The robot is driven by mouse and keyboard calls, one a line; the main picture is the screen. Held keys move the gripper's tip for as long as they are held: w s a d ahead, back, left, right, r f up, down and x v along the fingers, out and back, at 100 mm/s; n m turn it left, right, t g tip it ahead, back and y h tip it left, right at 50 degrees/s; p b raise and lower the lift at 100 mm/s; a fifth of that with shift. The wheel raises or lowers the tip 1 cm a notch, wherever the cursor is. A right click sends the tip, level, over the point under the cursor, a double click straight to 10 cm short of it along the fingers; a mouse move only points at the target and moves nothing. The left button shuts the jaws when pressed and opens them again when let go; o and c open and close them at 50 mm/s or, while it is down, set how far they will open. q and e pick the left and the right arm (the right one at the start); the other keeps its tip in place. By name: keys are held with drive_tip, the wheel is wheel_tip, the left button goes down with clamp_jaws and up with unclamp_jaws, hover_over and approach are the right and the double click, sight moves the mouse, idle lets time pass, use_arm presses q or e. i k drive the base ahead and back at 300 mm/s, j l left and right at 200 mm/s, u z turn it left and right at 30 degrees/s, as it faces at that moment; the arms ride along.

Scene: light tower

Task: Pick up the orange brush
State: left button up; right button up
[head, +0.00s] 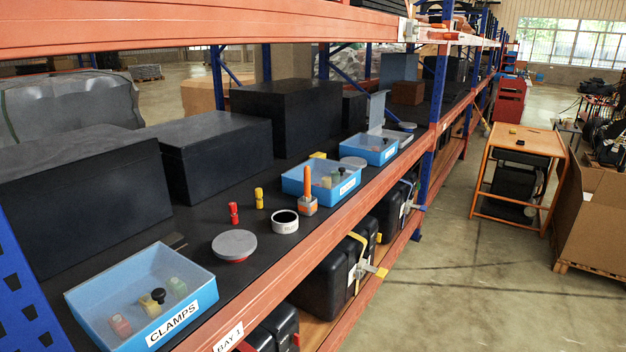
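The orange brush (307,188) stands upright near the front edge of the black shelf. Its orange handle points up, and a small pale block with orange marks is at its foot. It is in front of a blue tray (293,184) and overlaps part of that tray's front in the picture. A white ring-shaped item (285,226) is just to its left. Neither of my grippers is in view, so their state is hidden.
The orange shelf beam (262,298) runs along the front. A grey disc (234,244), a red piece (234,213) and a yellow piece (259,198) stand to the left. A CLAMPS tray (88,306) is nearer. Black boxes (216,158) fill the back.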

sight(307, 198)
drive_tip(key=i+l+u, duration=0.2)
drive_tip(key=i+l, duration=1.2)
